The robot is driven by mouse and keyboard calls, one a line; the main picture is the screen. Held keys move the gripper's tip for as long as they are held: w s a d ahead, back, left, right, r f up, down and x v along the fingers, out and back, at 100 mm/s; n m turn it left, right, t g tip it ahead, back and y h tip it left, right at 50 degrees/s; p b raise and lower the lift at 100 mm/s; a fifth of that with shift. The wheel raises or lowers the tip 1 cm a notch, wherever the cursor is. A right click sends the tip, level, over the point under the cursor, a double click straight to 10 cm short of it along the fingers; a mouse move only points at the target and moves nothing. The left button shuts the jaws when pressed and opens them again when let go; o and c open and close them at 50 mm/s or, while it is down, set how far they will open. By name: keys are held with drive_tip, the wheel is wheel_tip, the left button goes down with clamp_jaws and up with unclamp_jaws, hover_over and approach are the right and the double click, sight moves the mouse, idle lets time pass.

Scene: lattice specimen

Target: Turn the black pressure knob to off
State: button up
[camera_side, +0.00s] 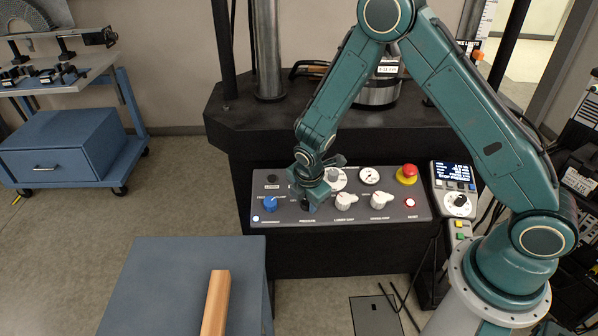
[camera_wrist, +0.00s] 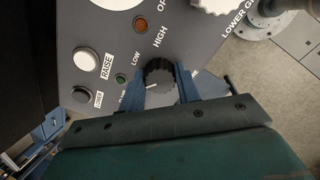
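The black pressure knob (camera_wrist: 159,74) shows in the wrist view, with a ribbed rim and a white pointer mark at its lower left. The printed words LOW, HIGH and a partly cut-off OF lie around and above it. My gripper (camera_wrist: 162,84) has its two blue fingers on either side of the knob, with no clear gap at its sides. In the side view my gripper (camera_side: 310,203) reaches down to the grey control panel (camera_side: 405,211), and the knob is mostly hidden under it.
A red emergency button (camera_side: 407,173) stands at the panel's right. A wooden bar (camera_side: 215,303) lies on the front table (camera_side: 160,285).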

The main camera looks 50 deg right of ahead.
sight(308, 206)
drive_tip(key=o, duration=0.4)
drive_tip(key=shift+v, duration=2.8)
